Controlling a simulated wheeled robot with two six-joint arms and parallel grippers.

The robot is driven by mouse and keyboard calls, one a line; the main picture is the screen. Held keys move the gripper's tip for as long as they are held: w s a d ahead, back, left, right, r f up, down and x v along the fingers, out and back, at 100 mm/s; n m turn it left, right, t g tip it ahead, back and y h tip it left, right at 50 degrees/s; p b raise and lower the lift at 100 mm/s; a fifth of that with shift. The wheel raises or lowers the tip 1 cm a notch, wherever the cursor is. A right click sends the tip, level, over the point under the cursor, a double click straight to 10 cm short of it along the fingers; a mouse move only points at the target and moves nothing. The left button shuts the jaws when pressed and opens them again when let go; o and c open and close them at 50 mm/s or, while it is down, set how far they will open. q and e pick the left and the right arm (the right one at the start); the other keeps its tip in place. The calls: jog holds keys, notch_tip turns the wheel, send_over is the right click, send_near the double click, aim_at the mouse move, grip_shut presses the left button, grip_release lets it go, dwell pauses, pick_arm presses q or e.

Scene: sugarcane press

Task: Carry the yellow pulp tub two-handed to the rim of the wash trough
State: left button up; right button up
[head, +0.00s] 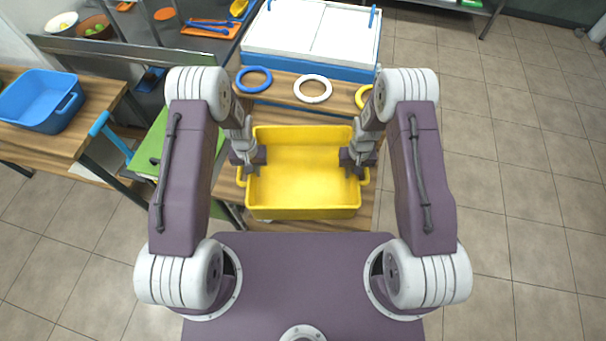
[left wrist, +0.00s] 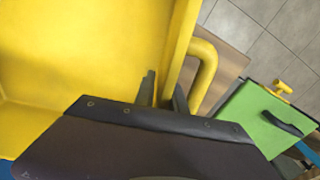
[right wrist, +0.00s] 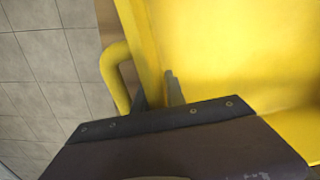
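The yellow pulp tub (head: 305,212) is at the middle of the head view, in front of my body, upright, with a handle on each side. No contents show in it. My left gripper (head: 252,168) straddles its left wall, one finger inside and one outside, close against the wall; the left wrist view shows this too (left wrist: 164,92). My right gripper (head: 355,168) straddles the right wall the same way, also in the right wrist view (right wrist: 156,92). Both look shut on the walls. Whether the tub's base rests on the wooden bench (head: 228,192) is hidden. I cannot identify the wash trough for certain.
Behind the tub lie a blue ring (head: 254,80), a white ring (head: 313,89) and a yellow ring (head: 360,97). Beyond them stands a blue box with white top panels (head: 310,30). A blue basin (head: 38,98) sits on the left table. Open tiled floor (head: 510,180) is at right.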

pick_arm(q)
grip_shut()
pick_arm(e)
grip_shut()
dwell(1.1)
